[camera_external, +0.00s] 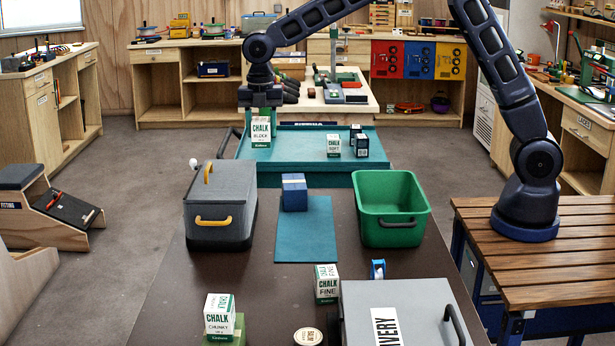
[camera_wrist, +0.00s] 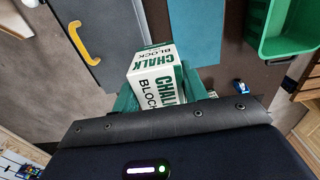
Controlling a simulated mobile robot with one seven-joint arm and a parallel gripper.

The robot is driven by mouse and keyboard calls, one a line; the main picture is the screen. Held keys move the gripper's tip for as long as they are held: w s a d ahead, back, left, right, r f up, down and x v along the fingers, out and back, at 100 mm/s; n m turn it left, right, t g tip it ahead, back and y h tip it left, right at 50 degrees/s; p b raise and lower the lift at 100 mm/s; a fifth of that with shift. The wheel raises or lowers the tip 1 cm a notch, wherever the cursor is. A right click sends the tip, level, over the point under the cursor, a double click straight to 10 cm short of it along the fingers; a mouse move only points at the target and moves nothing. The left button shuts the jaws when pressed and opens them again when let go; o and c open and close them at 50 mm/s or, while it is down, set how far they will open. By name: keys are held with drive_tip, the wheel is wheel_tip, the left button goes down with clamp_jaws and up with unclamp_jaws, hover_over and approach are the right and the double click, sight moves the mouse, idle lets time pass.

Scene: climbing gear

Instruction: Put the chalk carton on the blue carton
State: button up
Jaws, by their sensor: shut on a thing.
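My gripper (camera_external: 261,112) is shut on a white and green chalk carton marked "CHALK BLOCK" (camera_external: 261,131), held upright near the left end of the teal tray. In the wrist view the chalk carton (camera_wrist: 154,76) sits between my green fingers (camera_wrist: 160,92). I cannot tell exactly how high it is above the tray. The blue carton (camera_external: 294,193) stands on the far end of the teal mat (camera_external: 305,235), nearer the camera than my gripper and apart from it. The blue carton does not show in the wrist view.
A grey cooler with a yellow handle (camera_external: 220,205) stands left of the mat, a green bin (camera_external: 392,230) right. The teal tray (camera_external: 295,153) holds a small chalk carton (camera_external: 333,146) and dark cartons (camera_external: 361,146). More chalk cartons (camera_external: 326,284) (camera_external: 219,314) and a grey case (camera_external: 400,310) are in front.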

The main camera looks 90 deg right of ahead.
drive_tip(key=s+d+r, duration=0.1)
drive_tip(key=s+d, duration=0.3)
drive_tip(key=d, duration=0.5)
drive_tip(key=s+d+r, duration=0.2)
drive_tip(key=s+d, duration=0.2)
drive_tip(key=d, duration=0.5)
hover_over(294, 181)
wheel_tip(294, 181, down, 20)
drive_tip(key=shift+f, duration=0.2)
drive_tip(key=shift+f, duration=0.1)
drive_tip(key=o, duration=1)
drive_tip(key=shift+o, duration=0.2)
